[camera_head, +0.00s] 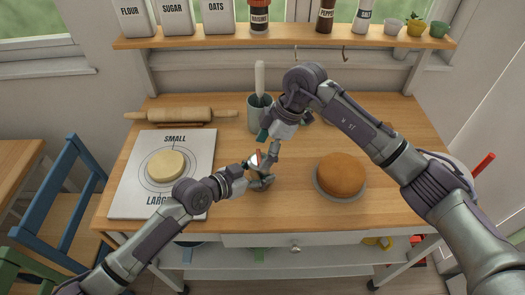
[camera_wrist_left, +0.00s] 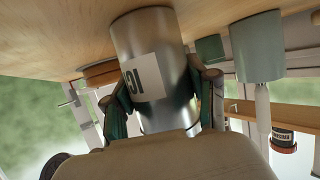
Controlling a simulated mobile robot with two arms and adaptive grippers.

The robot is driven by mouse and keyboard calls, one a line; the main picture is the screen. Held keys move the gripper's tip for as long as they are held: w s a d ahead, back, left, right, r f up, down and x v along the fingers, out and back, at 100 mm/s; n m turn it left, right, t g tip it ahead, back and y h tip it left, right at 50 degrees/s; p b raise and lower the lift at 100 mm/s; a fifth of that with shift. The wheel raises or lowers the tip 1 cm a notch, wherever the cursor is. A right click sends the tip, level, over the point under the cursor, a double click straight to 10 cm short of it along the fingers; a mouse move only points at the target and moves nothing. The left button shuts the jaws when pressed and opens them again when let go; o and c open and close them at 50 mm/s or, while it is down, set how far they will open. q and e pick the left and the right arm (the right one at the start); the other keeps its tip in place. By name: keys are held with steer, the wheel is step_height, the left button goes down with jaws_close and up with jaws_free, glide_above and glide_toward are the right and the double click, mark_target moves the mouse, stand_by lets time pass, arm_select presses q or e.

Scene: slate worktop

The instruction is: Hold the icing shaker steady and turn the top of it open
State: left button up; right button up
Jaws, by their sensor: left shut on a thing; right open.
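The icing shaker is a shiny metal cylinder with a pale label starting "ICI". It fills the middle of the left wrist view (camera_wrist_left: 178,60), which shows the scene upside down, with its base at the wooden top. My left gripper (camera_head: 262,178) is shut around its side, with one finger on each side in the left wrist view (camera_wrist_left: 163,108). In the head view the shaker is small and mostly hidden by the gripper; a small red and white patch shows there. My right gripper (camera_head: 268,145) is open just above and behind it. Whether it touches the shaker I cannot tell.
A grey-green crock (camera_head: 254,120) with a pale-handled utensil stands close behind. A round cake (camera_head: 341,174) on a plate is to the right. A size mat (camera_head: 127,190) with dough (camera_head: 166,165) and a rolling pin (camera_head: 180,116) are left. A shelf (camera_head: 285,40) runs above.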

steer(key=shift+a+f, duration=0.25)
steer(key=shift+f, duration=0.25)
steer(key=c, duration=1.2)
steer(key=shift+o, duration=0.2)
